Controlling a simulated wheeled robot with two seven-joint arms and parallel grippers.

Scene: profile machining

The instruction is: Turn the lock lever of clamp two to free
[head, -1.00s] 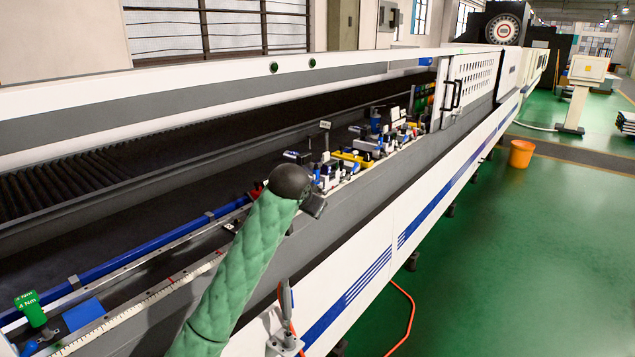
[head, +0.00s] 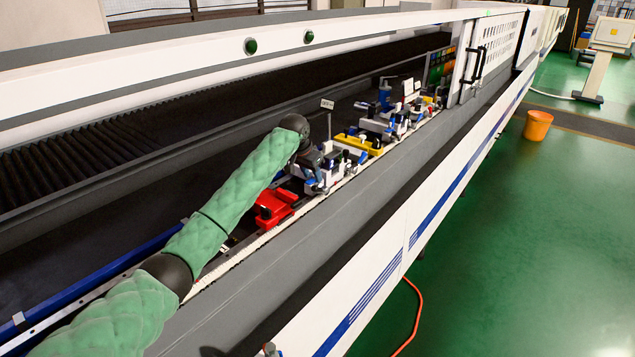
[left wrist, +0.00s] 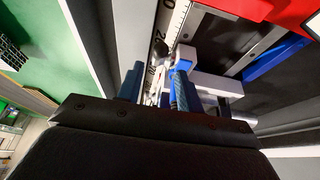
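A row of clamps stands along the machine's rail in the head view. They include a red clamp (head: 275,207), a white and grey clamp (head: 318,178) and a yellow clamp (head: 357,145). I cannot read which is clamp two. My left gripper (head: 312,160) is at the white and grey clamp, just beyond the red one, and partly covers it. In the left wrist view its two blue fingers (left wrist: 155,88) stand apart. Whether the fingers touch the lever is unclear. My right gripper is out of view.
A long white machine wall (head: 365,255) runs along the front of the rail. A ruler scale (left wrist: 172,28) lies beside the clamps. A small sign (head: 327,104) stands behind them. An orange bin (head: 537,125) is on the green floor.

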